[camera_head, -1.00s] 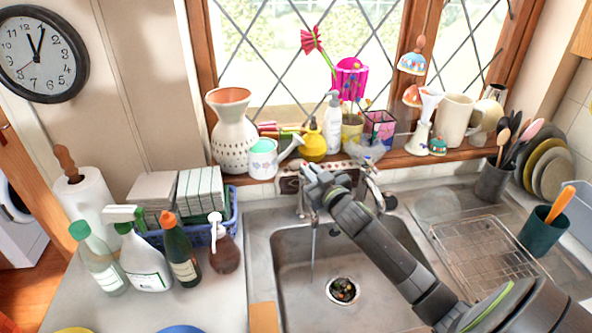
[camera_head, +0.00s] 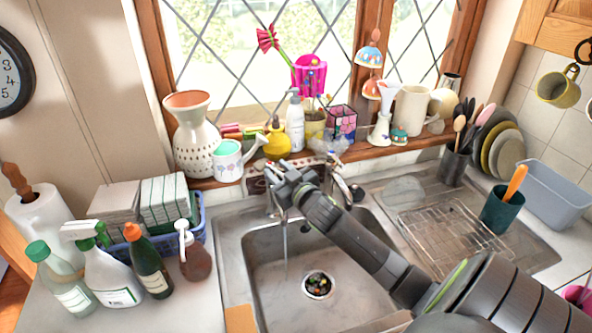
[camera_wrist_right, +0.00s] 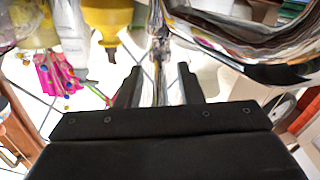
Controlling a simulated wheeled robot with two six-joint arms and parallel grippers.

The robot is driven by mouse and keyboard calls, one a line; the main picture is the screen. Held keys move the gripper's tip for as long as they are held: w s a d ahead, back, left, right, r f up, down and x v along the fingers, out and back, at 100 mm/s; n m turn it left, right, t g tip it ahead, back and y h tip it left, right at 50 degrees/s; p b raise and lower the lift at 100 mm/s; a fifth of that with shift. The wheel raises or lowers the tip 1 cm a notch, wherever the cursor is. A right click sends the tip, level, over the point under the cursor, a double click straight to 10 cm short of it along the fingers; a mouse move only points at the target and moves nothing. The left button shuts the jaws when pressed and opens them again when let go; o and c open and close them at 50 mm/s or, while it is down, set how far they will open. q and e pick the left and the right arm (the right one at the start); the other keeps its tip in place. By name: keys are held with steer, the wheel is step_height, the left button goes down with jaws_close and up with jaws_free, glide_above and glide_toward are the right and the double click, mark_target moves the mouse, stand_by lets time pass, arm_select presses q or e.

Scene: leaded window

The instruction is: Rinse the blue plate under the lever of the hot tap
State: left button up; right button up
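The hot tap (camera_head: 272,208) is at the back left of the sink, its top largely hidden by my right gripper. A thin water stream (camera_head: 286,255) falls from it into the basin. My right gripper (camera_head: 279,172) is at the top of this tap. In the right wrist view the fingers (camera_wrist_right: 160,88) are apart, on either side of a narrow chrome part, with gaps beside it; I cannot tell if they touch it. A second tap (camera_head: 343,188) with a blue mark stands to the right. The blue plate and my left gripper are out of view.
The metal sink (camera_head: 262,280) has bits in its drain (camera_head: 317,286). A wire rack (camera_head: 450,235) lies on the right drainer. Bottles and a blue basket (camera_head: 198,215) crowd the left counter. Pots, a vase (camera_head: 195,140) and mugs line the sill behind the taps.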

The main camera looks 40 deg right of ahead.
steer(key=s+a+b, duration=0.1)
steer(key=s+b, duration=0.3)
steer(key=s, duration=1.3)
steer(key=shift+a, duration=0.3)
